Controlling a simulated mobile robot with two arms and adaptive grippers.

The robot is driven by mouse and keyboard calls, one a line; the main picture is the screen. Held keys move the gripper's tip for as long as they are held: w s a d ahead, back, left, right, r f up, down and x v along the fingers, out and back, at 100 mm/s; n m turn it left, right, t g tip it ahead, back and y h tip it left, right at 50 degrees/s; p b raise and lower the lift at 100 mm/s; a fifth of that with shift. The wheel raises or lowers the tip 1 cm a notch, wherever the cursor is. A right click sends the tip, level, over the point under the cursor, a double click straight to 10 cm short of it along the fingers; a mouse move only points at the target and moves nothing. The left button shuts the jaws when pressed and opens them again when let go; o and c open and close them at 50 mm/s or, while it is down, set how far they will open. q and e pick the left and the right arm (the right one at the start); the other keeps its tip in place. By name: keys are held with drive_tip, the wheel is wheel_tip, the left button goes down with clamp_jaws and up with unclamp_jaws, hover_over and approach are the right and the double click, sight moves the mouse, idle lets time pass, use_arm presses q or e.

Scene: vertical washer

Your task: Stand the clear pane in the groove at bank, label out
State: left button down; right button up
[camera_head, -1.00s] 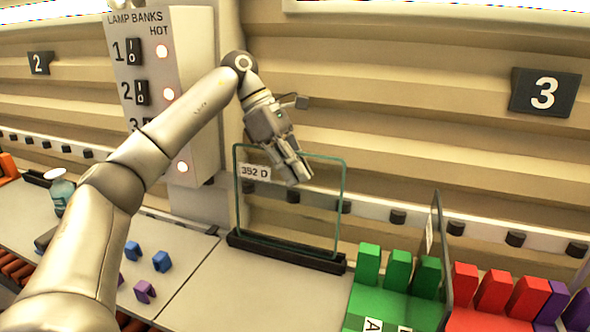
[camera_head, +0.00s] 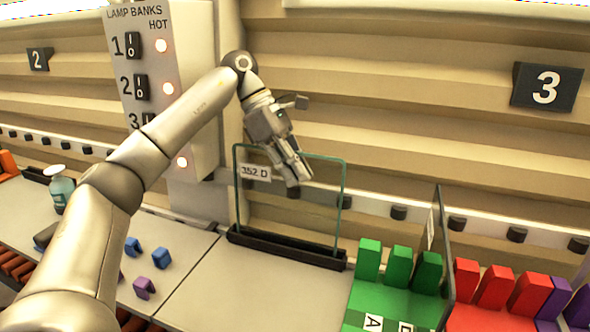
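The clear pane (camera_head: 290,215) stands upright with its lower edge at a black grooved base (camera_head: 285,246) on the bench. Its white label, reading "352 D" (camera_head: 256,172), is at the upper left corner and reads the right way round from my side. My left gripper (camera_head: 299,178) is at the pane's upper edge, and its fingers show through or against the glass. I cannot tell whether the fingers touch the pane or are closed on it. My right gripper is not in view.
Blue and purple clips (camera_head: 161,259) and a spray bottle (camera_head: 61,188) are at left. Green blocks (camera_head: 399,265), a divider (camera_head: 440,250) and red blocks (camera_head: 495,287) are at right. Bench before the base is clear.

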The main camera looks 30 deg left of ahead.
use_arm(q)
drive_tip(key=shift+f, duration=0.25)
idle(0.3)
drive_tip(key=shift+w, duration=0.25)
idle(1.1)
drive_tip(key=c, duration=1.6)
unclamp_jaws()
drive_tip(key=shift+o, duration=0.2)
drive_tip(key=shift+f, duration=0.15)
wheel_tip(320, 180, up, 10)
drive_tip(key=shift+f, duration=0.1)
drive_tip(key=shift+r, duration=0.2)
